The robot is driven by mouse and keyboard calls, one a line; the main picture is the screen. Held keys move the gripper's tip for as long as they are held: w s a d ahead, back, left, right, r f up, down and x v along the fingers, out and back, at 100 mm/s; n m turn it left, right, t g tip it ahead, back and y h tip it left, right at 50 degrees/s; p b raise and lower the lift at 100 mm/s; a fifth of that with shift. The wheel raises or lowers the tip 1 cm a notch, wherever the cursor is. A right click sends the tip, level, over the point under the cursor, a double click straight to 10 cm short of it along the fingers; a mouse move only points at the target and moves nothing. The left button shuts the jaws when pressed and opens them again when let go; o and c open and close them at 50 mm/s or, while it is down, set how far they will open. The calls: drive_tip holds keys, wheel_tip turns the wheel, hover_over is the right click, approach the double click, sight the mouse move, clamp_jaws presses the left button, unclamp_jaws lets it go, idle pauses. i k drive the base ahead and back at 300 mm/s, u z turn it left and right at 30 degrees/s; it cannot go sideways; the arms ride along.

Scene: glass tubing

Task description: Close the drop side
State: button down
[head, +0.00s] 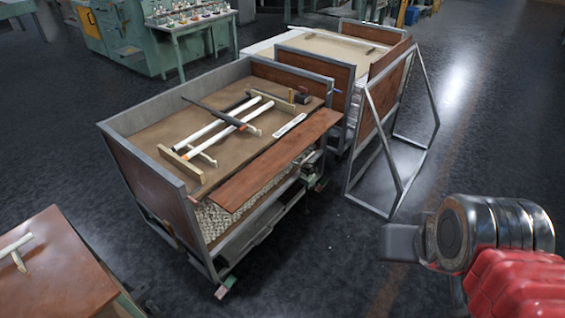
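The drop side (275,162) is a long reddish-brown panel along the right side of the near cart (118,125). It lies folded outward and down from upright, at about the level of the cart's bed, leaving that side open. The cart's other sides stand upright. My gripper (402,243) is at the lower right, with a blurred grey end pointing left. It is clear of the cart and appears to touch nothing. Its fingers cannot be told apart.
White tubes (222,132), dark rods and a wooden block (181,164) lie on the cart bed. A second cart (340,47) stands behind, with a metal-framed panel (392,130) leaning out right. A brown table (55,270) is at lower left. Floor between cart and gripper is clear.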

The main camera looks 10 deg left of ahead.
sight(231, 196)
drive_tip(key=u, duration=0.4)
drive_tip(key=i, duration=0.55)
drive_tip(key=u, duration=0.65)
drive_tip(key=i, duration=0.5)
drive_tip(key=u, duration=0.3)
